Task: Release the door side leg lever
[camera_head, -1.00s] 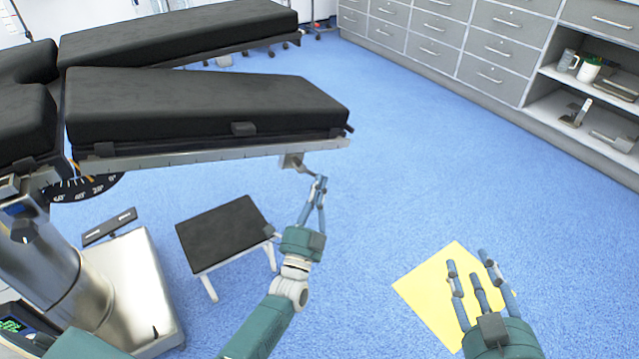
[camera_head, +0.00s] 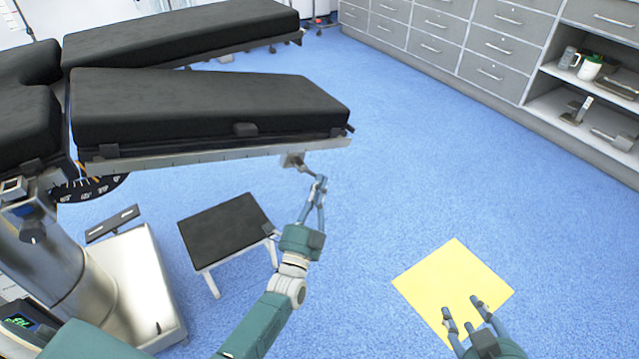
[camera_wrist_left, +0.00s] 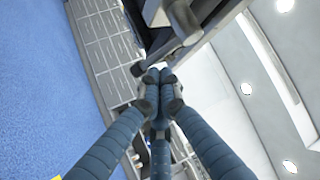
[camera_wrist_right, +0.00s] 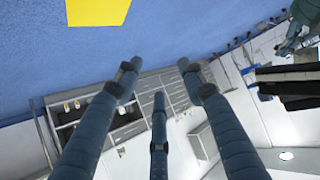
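The door side leg lever (camera_head: 306,168) is a small bent grey handle hanging under the rail at the far end of the nearer black leg section (camera_head: 200,105). My left gripper (camera_head: 320,183) is at the lever's lower end, pointing up at it, with its fingertips drawn together. I cannot tell whether the lever is between the fingers. My right gripper (camera_head: 462,310) is open and empty over the yellow sheet, away from the table; its fingers are spread in the right wrist view (camera_wrist_right: 157,70).
A second leg section (camera_head: 180,35) lies behind the nearer one. A black-topped step stool (camera_head: 222,228) stands below, left of my left arm. The table's base (camera_head: 140,285) is at the left. Grey drawer cabinets (camera_head: 450,40) line the back; blue floor between is clear.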

